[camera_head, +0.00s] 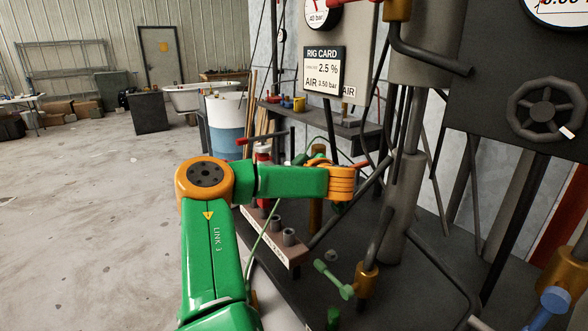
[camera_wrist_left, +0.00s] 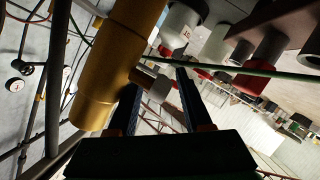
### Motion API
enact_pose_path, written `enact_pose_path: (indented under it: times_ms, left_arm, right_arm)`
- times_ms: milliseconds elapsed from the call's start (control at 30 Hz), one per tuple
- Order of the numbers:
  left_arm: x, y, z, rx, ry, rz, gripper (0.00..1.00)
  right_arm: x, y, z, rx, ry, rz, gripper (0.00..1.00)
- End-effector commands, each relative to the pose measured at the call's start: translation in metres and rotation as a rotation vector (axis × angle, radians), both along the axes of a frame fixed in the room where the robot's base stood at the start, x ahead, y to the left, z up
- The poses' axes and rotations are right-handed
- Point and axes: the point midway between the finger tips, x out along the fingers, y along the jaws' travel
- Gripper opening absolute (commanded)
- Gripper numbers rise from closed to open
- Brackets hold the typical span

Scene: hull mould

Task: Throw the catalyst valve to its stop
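No valve carries a readable catalyst label, so I cannot tell which one is the catalyst valve. In the left wrist view, my left gripper (camera_wrist_left: 158,84) has its two dark fingers apart. In the head view my green and orange arm hides this gripper. A green-handled valve (camera_head: 334,279) with a brass body sits low in front of the rig. A blue-handled valve (camera_head: 555,300) is at the right edge. My right gripper is out of view.
A RIG CARD sign (camera_head: 324,72) hangs above a dark shelf (camera_head: 345,128). A handwheel (camera_head: 547,108) is on the dark panel at right. Pipes and a thin green hose (camera_head: 262,225) crowd my arm. Open concrete floor (camera_head: 90,200) lies to the left.

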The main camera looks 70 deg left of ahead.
Motion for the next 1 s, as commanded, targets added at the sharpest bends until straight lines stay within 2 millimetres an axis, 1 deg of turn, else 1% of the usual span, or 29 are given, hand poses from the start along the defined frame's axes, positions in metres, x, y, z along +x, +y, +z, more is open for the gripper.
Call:
enact_pose_path:
  times_ms: [167,233,267,400,500,600,700,1000]
  left_arm:
    - [0.000,0.000,-0.001,-0.003,0.001,0.000,0.49]
    - [0.000,-0.004,-0.001,-0.003,0.000,-0.001,0.49]
    - [0.001,-0.008,0.000,-0.003,0.000,-0.001,0.49]
    - [0.001,-0.037,0.008,0.001,0.000,-0.003,0.49]
    - [0.001,-0.055,0.014,0.001,0.001,-0.002,0.49]
    - [0.001,-0.066,0.019,0.001,0.001,-0.001,0.49]
    - [0.001,-0.068,0.020,-0.002,0.001,-0.001,0.49]
    - [0.001,-0.068,0.021,-0.002,0.000,0.000,0.49]
  right_arm:
    - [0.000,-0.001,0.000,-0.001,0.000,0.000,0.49]
    - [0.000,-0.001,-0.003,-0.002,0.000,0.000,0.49]
    - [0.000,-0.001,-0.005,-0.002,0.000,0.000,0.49]
    - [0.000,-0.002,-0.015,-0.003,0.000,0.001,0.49]
    - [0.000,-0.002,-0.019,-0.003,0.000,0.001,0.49]
    - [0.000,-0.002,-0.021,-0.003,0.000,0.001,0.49]
    - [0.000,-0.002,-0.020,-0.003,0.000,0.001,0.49]
    - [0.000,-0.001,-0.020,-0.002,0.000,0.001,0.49]
